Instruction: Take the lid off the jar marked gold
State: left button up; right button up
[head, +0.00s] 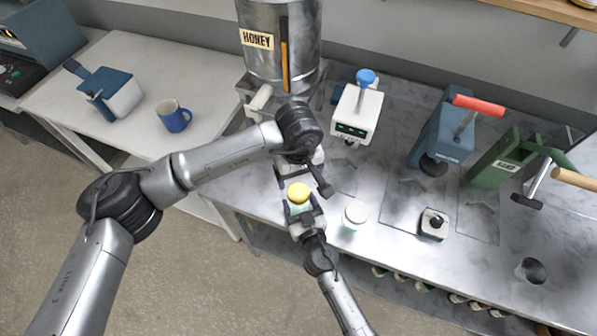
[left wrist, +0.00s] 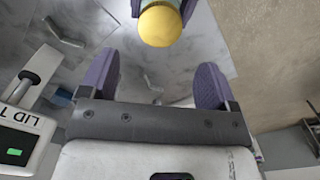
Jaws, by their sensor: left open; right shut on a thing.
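My right gripper (head: 304,214) is shut on this jar's body from the front. My left gripper (head: 303,181) is open and empty, just behind and above the lid. In the left wrist view the yellow lid (left wrist: 160,25) lies beyond my open left fingers (left wrist: 155,80), apart from them. Purple fingers of my right gripper flank the jar there, and most of its body is hidden.
A second jar with a white lid (head: 355,214) stands to the right. A honey tank (head: 275,50), a white machine with a blue knob (head: 358,112), a blue press (head: 440,130) and a green press (head: 500,160) stand behind. A small knobbed block (head: 433,224) and a counter hole (head: 531,270) lie right.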

aim_at(298, 192)
pick_arm(q)
jog(key=m, duration=0.8)
jog(key=shift+f, duration=4)
jog(key=shift+c, duration=0.3)
